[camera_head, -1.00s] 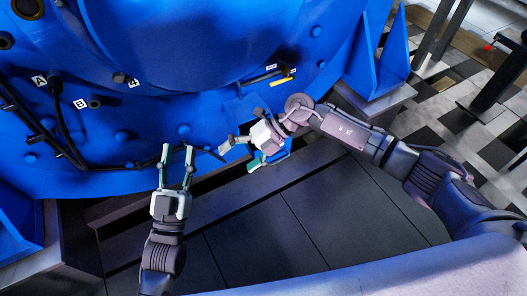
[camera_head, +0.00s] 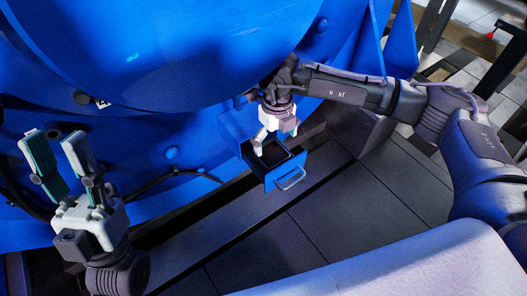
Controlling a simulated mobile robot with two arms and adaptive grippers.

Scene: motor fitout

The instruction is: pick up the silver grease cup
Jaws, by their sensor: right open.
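I cannot make out the silver grease cup in this view. A small blue drawer (camera_head: 270,180) with a metal handle (camera_head: 291,179) stands open below the big blue motor housing, and its inside is dark. My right gripper (camera_head: 274,143) is open and points down over the drawer, with one pale finger reaching into its opening. Its hand hides part of the drawer's back. My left gripper (camera_head: 50,142) is open and empty at the far left, fingers pointing up, well away from the drawer.
The blue motor housing (camera_head: 200,60) fills the top and left. A dark cable (camera_head: 150,187) runs low along it. Dark floor plates (camera_head: 330,220) lie clear in front of the drawer. A pale surface (camera_head: 400,265) crosses the bottom right.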

